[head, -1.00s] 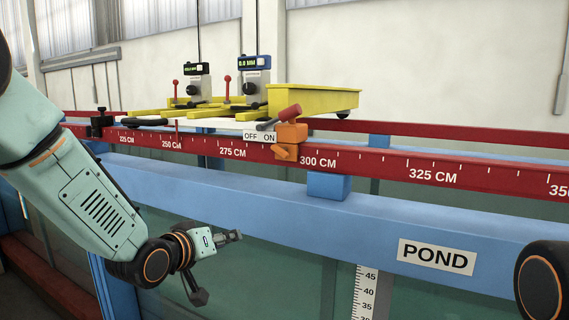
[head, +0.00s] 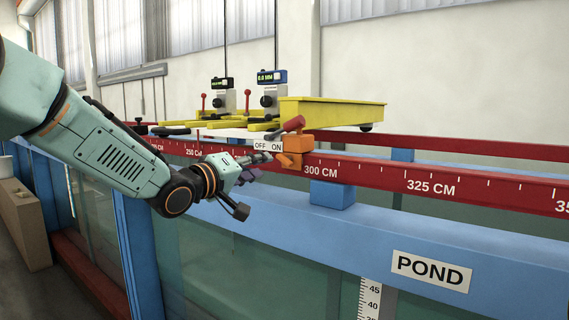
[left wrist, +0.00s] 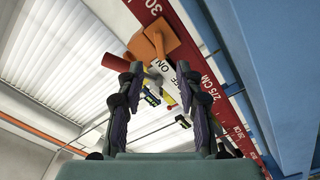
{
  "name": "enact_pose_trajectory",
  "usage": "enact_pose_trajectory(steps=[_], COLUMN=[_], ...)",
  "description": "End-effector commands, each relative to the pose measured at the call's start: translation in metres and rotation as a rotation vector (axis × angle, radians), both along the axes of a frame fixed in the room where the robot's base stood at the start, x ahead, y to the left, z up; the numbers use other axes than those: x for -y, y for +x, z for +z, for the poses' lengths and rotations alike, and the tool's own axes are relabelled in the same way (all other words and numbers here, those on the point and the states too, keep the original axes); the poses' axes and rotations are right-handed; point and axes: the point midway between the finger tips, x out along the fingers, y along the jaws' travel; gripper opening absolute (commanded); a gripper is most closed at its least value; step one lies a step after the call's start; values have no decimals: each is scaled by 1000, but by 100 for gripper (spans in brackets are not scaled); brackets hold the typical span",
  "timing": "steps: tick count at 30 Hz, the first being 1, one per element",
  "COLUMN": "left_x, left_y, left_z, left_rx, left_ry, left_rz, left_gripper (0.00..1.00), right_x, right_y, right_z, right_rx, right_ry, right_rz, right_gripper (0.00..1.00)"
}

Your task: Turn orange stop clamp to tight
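The orange stop clamp (head: 296,143) sits on the red scale rail (head: 385,180) just left of the 300 CM mark, with a small orange lever (head: 287,160) on its front. The clamp also shows at the top of the left wrist view (left wrist: 170,30). My left gripper (head: 250,184) is open and empty, in front of the rail and just left of the clamp. In the left wrist view its two fingers (left wrist: 160,95) are spread apart, with the clamp beyond their tips. I cannot tell whether a fingertip touches anything. My right gripper is not in view.
A red-handled lever (head: 292,124) stands above an OFF/ON label (head: 266,146) beside the clamp. A yellow carriage (head: 335,112) with gauges is behind the rail. A blue beam (head: 430,225) with a POND sign (head: 431,271) runs below. The rail right of the clamp is clear.

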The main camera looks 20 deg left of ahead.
Motion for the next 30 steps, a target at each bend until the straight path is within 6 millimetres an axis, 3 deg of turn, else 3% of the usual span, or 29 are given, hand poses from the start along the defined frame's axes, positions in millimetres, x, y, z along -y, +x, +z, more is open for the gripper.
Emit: enact_pose_trajectory(steps=[11, 21, 30], left_x=[-1, 18, 27], left_y=[6, 51, 73], left_z=[0, 0, 0], left_rx=[-50, -49, -49], left_ry=[-130, -126, -130], left_rz=[-11, -12, -10], left_gripper=[36, 36, 36], right_x=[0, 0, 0], right_y=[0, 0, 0], right_z=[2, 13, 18], right_rx=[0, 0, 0], right_ry=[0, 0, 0], right_rz=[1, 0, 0], right_gripper=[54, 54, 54])
